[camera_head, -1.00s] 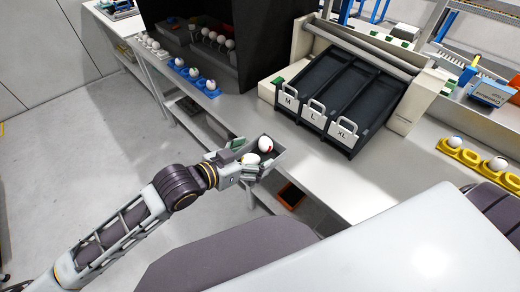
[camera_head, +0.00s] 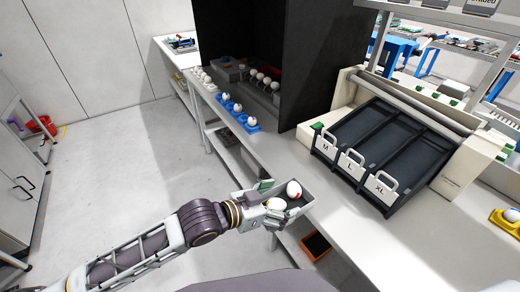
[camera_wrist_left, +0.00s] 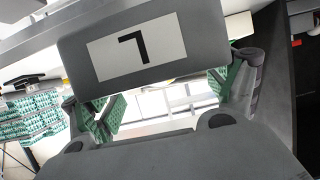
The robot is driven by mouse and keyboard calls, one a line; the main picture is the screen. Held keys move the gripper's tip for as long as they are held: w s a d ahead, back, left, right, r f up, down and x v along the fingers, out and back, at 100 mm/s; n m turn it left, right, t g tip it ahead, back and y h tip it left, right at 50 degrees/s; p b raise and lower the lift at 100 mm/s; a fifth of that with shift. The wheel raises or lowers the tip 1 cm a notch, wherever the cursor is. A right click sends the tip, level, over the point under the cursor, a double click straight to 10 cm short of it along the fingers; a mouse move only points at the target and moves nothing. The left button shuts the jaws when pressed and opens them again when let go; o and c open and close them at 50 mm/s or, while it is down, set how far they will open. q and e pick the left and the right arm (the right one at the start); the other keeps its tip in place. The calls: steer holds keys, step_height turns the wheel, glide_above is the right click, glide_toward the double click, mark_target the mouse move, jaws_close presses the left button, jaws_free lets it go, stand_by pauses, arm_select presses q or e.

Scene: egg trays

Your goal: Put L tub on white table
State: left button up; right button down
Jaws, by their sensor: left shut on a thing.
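My left gripper (camera_head: 270,203) is shut on a grey tub (camera_head: 306,203) near its wall. The tub holds white eggs, one with a red mark (camera_head: 293,189) and one partly hidden near the gripper (camera_head: 274,204). In the left wrist view the tub (camera_wrist_left: 75,62) carries a white label with a black L (camera_wrist_left: 138,48), seen upside down, between green-padded fingers. In the head view the tub appears at the front edge of the long pale bench (camera_head: 330,217). A white-topped table (camera_head: 165,46) stands at the back left. My right gripper is out of view.
A dark sorter with M, L and XL chutes (camera_head: 365,150) stands on the bench. A tall black box (camera_head: 235,50) and blue egg holders (camera_head: 238,112) are farther left. An orange-red bin (camera_head: 316,246) sits below the bench.

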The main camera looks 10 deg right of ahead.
arm_select(q)
steer(key=shift+w+d+r, duration=0.1)
steer(key=shift+w+r, duration=0.25)
steer(key=shift+r, duration=0.15)
steer(key=w+a+r+n+t+y, duration=0.3)
steer(key=w+a+n+t+y, duration=0.25)
steer(key=w+a, duration=0.55)
steer(key=a+f+n+t+y, duration=0.1)
steer(key=a+f+n+y, duration=0.1)
steer(key=a, duration=0.5)
steer(key=a+f+n+t+y+p, duration=0.1)
steer(key=a+f+n+y, duration=0.1)
steer(key=a+f, duration=0.3)
steer(key=a+f+n+t+y, duration=0.1)
steer(key=a+f+n+y, duration=0.2)
steer(key=a, duration=0.7)
steer(key=shift+w+a+f+n, duration=0.25)
steer(key=shift+w+f+n, duration=0.2)
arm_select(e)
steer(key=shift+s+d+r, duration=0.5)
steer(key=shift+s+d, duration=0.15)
